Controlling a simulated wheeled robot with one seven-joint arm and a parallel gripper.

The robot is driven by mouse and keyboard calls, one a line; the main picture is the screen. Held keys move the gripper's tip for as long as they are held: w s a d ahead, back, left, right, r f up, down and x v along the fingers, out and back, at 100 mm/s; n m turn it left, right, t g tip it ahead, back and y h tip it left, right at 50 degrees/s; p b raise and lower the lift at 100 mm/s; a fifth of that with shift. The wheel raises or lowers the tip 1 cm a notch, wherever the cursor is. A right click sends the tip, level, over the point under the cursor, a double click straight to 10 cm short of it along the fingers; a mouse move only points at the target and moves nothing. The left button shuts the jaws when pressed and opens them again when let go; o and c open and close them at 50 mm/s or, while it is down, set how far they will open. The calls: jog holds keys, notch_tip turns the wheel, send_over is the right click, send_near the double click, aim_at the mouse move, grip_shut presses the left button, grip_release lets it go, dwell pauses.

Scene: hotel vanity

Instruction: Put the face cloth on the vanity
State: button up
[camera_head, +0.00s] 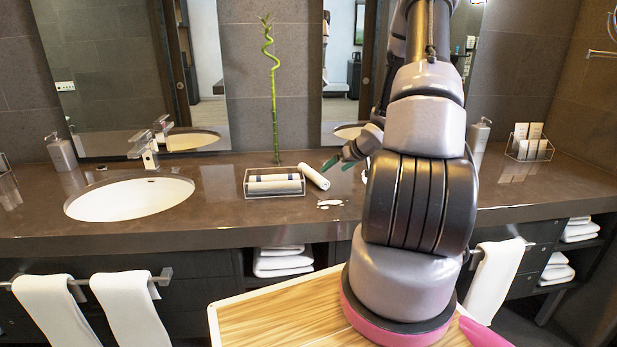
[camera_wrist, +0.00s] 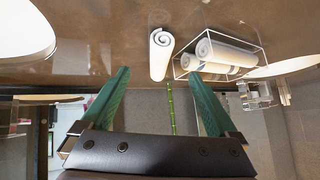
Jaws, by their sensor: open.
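A rolled white face cloth (camera_head: 314,176) lies on the brown vanity top (camera_head: 215,218), just right of a clear tray (camera_head: 275,194) with rolled cloths in it. In the wrist view the single rolled cloth (camera_wrist: 160,55) shows beyond my fingertips, roughly in line with the gap between them. My gripper (camera_head: 338,163) has green fingers and is just right of the cloth in the head view. In the wrist view my gripper (camera_wrist: 159,76) has its fingers spread, with nothing between them. Part of my arm hides the vanity's right middle.
A sink (camera_head: 130,198) is at the left. A bamboo stalk (camera_head: 274,110) stands behind the tray. A soap dispenser (camera_head: 479,138) and a clear holder (camera_head: 530,147) stand at the right. A small white patch (camera_head: 329,203) lies in front of the cloth. White towels (camera_head: 60,312) hang below.

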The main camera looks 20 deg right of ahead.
aim_at(323, 178)
jog(key=x, duration=0.4)
jog(key=shift+w+f, duration=0.15)
jog(key=shift+f, duration=0.05)
jog(key=x, duration=0.5)
jog(key=shift+a+f, duration=0.15)
jog(key=shift+a, duration=0.1)
grip_shut()
